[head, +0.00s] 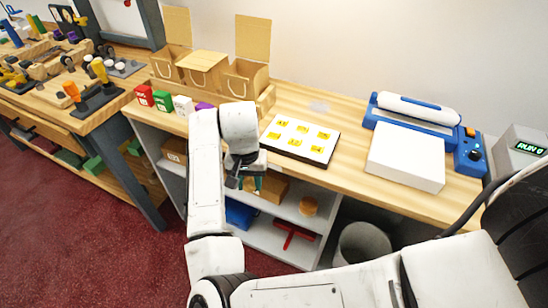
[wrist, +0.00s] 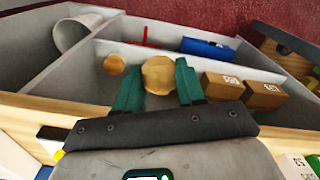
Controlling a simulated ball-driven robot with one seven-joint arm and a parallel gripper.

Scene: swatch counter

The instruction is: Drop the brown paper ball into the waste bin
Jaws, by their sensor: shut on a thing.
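My gripper (wrist: 158,88) is shut on the brown paper ball (wrist: 158,75), which sits between its two green fingertips in the wrist view. In the head view my gripper (head: 250,182) hangs in front of the counter's open shelves, and I cannot make out the ball there. The grey waste bin (head: 362,245) stands under the counter at the right, open at the top. It also shows in the wrist view (wrist: 75,32) at the upper left, well apart from the held ball.
A second tan round thing (head: 308,206) lies on the shelf, near a red T-shaped item (head: 294,234) and a blue item (head: 240,214). Cardboard boxes (wrist: 222,86) are close to the gripper. The wooden counter (head: 345,165) overhangs; an upright panel separates shelves from bin.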

